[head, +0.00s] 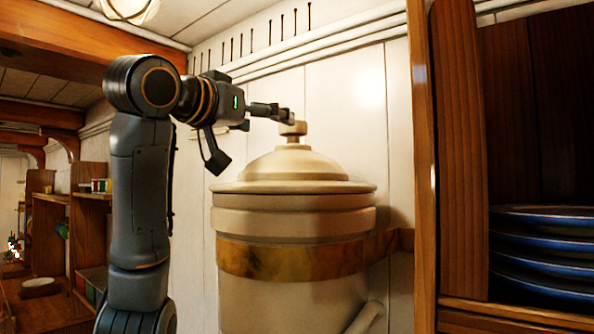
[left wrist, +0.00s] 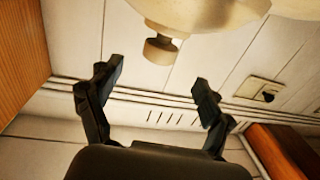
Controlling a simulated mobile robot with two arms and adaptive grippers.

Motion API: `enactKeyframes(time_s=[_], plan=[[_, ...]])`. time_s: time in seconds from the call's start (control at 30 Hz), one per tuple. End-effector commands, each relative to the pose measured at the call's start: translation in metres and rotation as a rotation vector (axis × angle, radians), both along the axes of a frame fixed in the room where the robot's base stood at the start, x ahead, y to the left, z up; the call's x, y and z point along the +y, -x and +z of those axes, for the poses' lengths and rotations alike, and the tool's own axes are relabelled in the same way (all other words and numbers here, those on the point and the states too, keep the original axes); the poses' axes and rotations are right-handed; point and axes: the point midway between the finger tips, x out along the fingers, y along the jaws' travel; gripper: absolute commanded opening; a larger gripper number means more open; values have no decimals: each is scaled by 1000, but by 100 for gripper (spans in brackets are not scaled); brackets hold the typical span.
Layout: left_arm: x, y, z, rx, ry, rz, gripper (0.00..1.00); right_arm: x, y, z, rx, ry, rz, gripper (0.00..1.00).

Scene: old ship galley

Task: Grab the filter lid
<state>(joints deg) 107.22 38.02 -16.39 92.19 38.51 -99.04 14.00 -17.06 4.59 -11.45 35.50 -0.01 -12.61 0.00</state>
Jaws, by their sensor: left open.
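The filter lid (head: 292,168) is a cream dome with a wide rim and a small knob (head: 293,129) on top. It sits on the cream filter body (head: 290,225), which is held to the wall by a brass band. My left gripper (head: 284,116) is at the height of the knob, coming in from the left. In the left wrist view my left gripper (left wrist: 154,88) has its two fingers spread wide and empty. The knob (left wrist: 162,50) shows ahead, between the fingers in the picture and a little past the tips. I cannot tell whether a finger touches it.
A wooden cabinet post (head: 424,170) stands close to the right of the filter. Blue plates (head: 540,255) are stacked on the shelf beyond it. The panelled white wall (head: 345,100) is right behind the filter. Wooden shelves (head: 90,215) with small goods stand at far left.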

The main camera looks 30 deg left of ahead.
Motion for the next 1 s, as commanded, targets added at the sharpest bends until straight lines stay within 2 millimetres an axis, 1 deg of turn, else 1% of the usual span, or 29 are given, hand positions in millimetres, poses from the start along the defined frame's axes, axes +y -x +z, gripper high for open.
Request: enactKeyframes(time_s=[0.03,0.1,0.2,0.33,0.43,0.5,0.6,0.7,0.8,0.9,1.0], plan=[[1,-12,4,5,0,1,80,0,8,10,11,0,0,40],[1,-25,4,5,0,2,80,-1,15,16,22,2,0,40],[2,-41,4,4,0,1,80,-1,18,22,26,3,0,40],[2,-51,2,2,0,1,80,-1,13,25,19,1,0,40],[3,-56,4,1,0,1,80,0,3,29,5,0,0,40],[3,-62,7,3,0,1,80,0,-4,38,-6,0,0,40],[4,-75,12,4,0,2,80,1,-10,52,-15,-1,0,40],[4,-87,14,4,0,2,80,1,-8,62,-14,-2,0,40],[5,-99,12,3,0,2,80,1,-5,68,-9,-2,0,40],[5,-104,10,2,0,1,80,0,1,68,0,-1,0,40],[5,-105,9,0,0,1,80,0,5,67,6,0,0,40]])
